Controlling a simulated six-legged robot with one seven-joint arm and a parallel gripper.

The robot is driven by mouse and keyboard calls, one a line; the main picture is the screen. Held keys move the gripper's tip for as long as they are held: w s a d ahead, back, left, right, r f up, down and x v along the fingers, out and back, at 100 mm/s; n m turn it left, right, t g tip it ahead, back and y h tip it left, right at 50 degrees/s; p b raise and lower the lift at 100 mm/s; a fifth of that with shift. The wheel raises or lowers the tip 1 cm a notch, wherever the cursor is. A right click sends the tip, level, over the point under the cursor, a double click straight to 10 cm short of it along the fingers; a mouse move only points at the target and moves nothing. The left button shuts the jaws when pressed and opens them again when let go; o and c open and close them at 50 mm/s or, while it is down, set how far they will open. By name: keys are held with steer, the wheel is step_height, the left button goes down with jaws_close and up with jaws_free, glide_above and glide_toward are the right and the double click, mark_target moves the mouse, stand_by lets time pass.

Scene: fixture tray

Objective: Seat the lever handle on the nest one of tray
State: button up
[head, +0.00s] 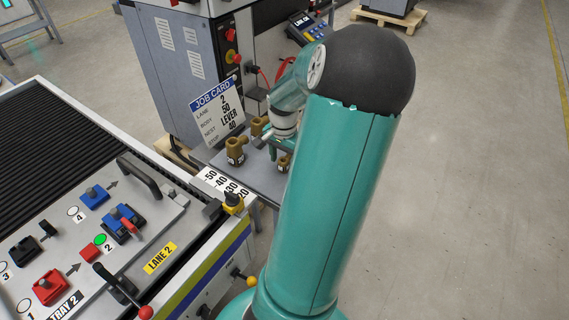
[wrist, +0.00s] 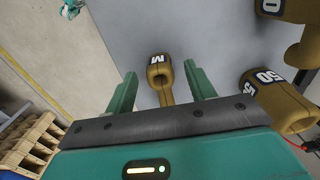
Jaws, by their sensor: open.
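My gripper (wrist: 160,80) is open and empty. In the wrist view its fingers stand either side of a brass part marked M (wrist: 159,70), with gaps showing on both sides; I cannot tell its height over the part. In the head view my gripper (head: 277,146) is partly hidden behind my arm, above the grey bench. The tray (head: 185,222), marked TRAY 2, lies at the left. A red block (head: 49,286) sits beside disc 1 (head: 27,306). A red lever (head: 129,226) shows on a blue block (head: 118,214) near green disc 2. I cannot tell which part is the lever handle.
Brass parts, one marked 50 (wrist: 270,95), stand close right of my gripper. The job card (head: 218,112) stands behind the bench, reading lane 2, body 50, nest LEVER, stop 40. A black tray handle (head: 139,175) and a red-knobbed clamp (head: 145,312) stick up.

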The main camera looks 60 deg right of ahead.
steer(key=shift+f, duration=0.5)
steer(key=shift+c, duration=0.4)
jaws_close()
steer(key=shift+r, duration=0.2)
